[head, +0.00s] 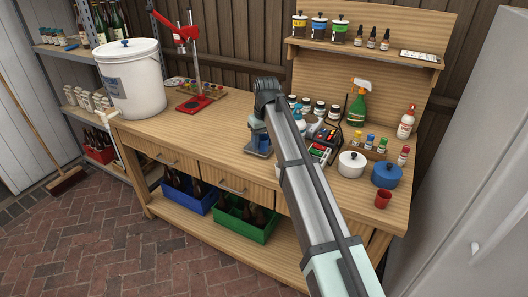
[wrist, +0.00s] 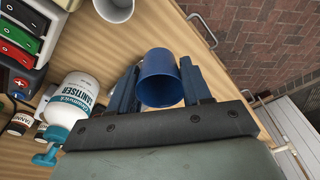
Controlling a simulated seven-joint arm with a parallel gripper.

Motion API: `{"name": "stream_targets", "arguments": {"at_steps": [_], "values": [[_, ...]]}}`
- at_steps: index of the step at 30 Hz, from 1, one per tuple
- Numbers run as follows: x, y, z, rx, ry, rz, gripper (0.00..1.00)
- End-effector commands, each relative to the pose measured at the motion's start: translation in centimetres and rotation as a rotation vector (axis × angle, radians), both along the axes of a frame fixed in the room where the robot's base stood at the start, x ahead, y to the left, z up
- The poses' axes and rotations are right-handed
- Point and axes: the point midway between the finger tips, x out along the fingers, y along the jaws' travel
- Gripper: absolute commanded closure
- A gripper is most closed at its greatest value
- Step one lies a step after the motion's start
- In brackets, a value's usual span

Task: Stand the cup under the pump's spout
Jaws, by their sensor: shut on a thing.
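My gripper (head: 258,148) is over the bench top, left of the bottles. It is shut on a blue cup (wrist: 159,68), whose sides lie between the two fingers in the wrist view. The cup's exact height over the bench is hard to tell. The pump bottle is white with a teal pump head and a sanitiser label; in the wrist view the bottle (wrist: 77,108) is left of the cup, apart from it. Its teal pump head (wrist: 48,157) is at the lower left. In the head view the pump bottle (head: 299,116) shows just right of my arm.
The bench top (head: 215,125) left of my gripper is clear.

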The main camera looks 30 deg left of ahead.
Motion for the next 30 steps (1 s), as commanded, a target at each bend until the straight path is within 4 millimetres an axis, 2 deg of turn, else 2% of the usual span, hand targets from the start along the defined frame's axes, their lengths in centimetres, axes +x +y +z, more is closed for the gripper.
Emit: {"name": "stream_targets", "arguments": {"at_steps": [4, 7, 12, 15, 25, 30], "values": [[1.3, -0.5, 1.0, 0.000, 0.000, -0.011, 0.80], [3.1, -1.3, 1.2, -0.001, 0.001, -0.026, 0.80], [6.6, -3.2, 1.3, 0.000, 0.001, -0.057, 0.80], [7.6, -3.9, 0.8, 0.000, 0.002, -0.067, 0.80], [7.6, -4.1, -4.1, -0.001, 0.002, -0.068, 0.80], [7.7, -4.1, -5.3, 0.000, 0.002, -0.067, 0.80]]}}
